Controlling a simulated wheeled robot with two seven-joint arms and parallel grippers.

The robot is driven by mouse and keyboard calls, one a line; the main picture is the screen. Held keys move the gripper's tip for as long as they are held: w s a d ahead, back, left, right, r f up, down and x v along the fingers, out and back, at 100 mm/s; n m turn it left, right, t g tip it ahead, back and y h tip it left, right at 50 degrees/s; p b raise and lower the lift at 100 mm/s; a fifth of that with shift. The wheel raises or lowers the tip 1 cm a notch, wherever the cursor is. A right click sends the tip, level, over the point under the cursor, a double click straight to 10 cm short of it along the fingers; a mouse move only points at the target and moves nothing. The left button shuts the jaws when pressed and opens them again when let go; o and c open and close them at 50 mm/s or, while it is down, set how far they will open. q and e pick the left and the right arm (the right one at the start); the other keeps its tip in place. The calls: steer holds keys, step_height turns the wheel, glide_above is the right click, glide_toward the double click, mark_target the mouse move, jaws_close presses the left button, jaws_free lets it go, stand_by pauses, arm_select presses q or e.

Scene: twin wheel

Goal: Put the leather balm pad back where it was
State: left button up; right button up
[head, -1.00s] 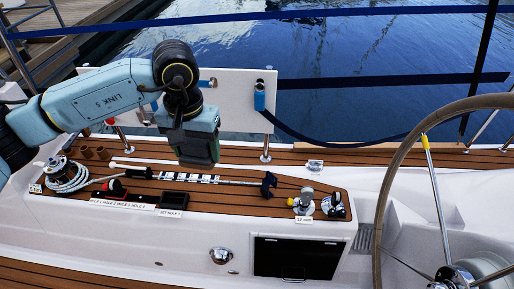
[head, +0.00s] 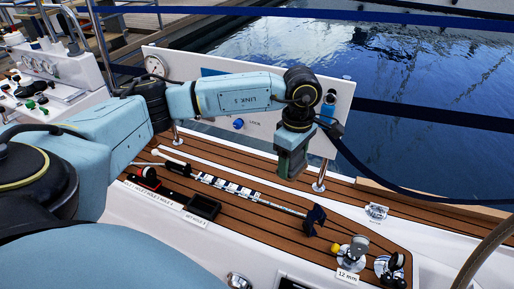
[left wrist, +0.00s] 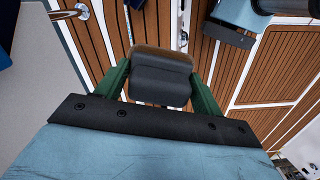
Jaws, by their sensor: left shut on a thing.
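My left gripper (head: 291,168) hangs over the teak side deck, in front of the white board, pointing down. In the left wrist view its green fingers (left wrist: 160,88) are shut on a dark grey block with a brown edge, which I take as the leather balm pad (left wrist: 160,72). In the head view the pad is not made out under the gripper. A small open black box (head: 203,207) with a white label sits on the deck, left of and nearer than the gripper. A longer dark holder (head: 158,192) lies beside it. My right gripper is not in view.
Round fittings stand by a "12 mm" label (head: 347,276). The white board (head: 255,119) stands on metal posts. A wheel rim (head: 490,245) is at right.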

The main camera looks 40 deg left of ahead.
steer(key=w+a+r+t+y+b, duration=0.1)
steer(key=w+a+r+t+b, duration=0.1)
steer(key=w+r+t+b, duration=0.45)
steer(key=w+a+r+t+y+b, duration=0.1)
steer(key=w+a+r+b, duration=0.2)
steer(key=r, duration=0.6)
arm_select(q)
steer(key=w+a+f+n+b, duration=0.1)
steer(key=a+f+n+b, duration=0.4)
steer(key=f+n, duration=0.8)
steer(key=w+a+f+n+b, duration=0.1)
steer(key=a+f+n+b, duration=0.3)
steer(key=a+f+n, duration=0.4)
step_height(320, 180, down, 5)
steer(key=n, duration=0.9)
steer(key=shift+a+f+b, duration=0.2)
steer(key=shift+a+b, duration=0.15)
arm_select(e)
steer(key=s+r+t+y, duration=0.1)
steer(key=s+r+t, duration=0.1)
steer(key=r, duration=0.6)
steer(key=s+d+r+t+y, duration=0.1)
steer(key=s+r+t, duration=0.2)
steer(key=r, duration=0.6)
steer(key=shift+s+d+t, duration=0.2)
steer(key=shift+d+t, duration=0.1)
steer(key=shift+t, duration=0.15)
